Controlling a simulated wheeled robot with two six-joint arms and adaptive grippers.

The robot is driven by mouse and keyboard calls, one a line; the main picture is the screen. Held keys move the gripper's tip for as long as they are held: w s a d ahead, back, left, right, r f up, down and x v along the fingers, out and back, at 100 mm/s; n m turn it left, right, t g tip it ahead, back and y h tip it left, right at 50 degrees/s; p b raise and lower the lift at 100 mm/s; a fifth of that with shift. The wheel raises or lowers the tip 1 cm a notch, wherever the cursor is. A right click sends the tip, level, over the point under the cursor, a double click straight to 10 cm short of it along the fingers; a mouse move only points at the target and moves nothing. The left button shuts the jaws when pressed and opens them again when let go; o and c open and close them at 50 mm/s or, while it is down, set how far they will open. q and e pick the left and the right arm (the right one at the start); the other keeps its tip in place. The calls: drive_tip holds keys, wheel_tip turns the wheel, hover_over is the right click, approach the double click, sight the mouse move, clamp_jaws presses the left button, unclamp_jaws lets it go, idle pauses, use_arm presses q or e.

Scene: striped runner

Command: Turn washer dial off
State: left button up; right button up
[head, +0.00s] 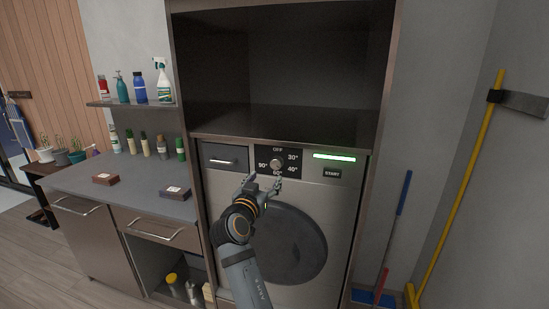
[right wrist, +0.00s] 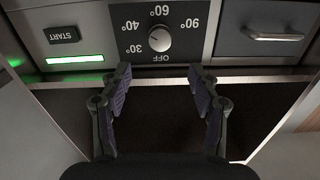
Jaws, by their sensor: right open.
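The washer (head: 335,210) stands in a tall cabinet, with its dial (head: 277,163) on a black panel marked OFF, 30°, 40°, 60° and 90°. The right wrist view shows the round silver dial (right wrist: 158,38) with the panel upside down; its small mark seems to point towards 30° or 40°, not at OFF. My right gripper (head: 264,181) is just in front of the panel, close to the dial. In the right wrist view its fingers (right wrist: 160,73) are spread and empty, apart from the dial. My left gripper is out of view.
A green light bar (head: 334,156) and START button (head: 332,173) are right of the dial, a drawer (head: 224,158) left. A counter (head: 130,178) with bottles and two small boxes stands left. A yellow-handled broom (head: 460,180) leans at right.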

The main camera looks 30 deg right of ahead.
sight(275, 165)
drive_tip(key=p+x, duration=0.4)
drive_tip(key=x, duration=0.6)
drive_tip(key=shift+w+f, duration=0.1)
drive_tip(key=shift+w+d+f, duration=0.1)
drive_tip(key=shift+w+d, duration=0.05)
drive_tip(key=c, duration=1.2)
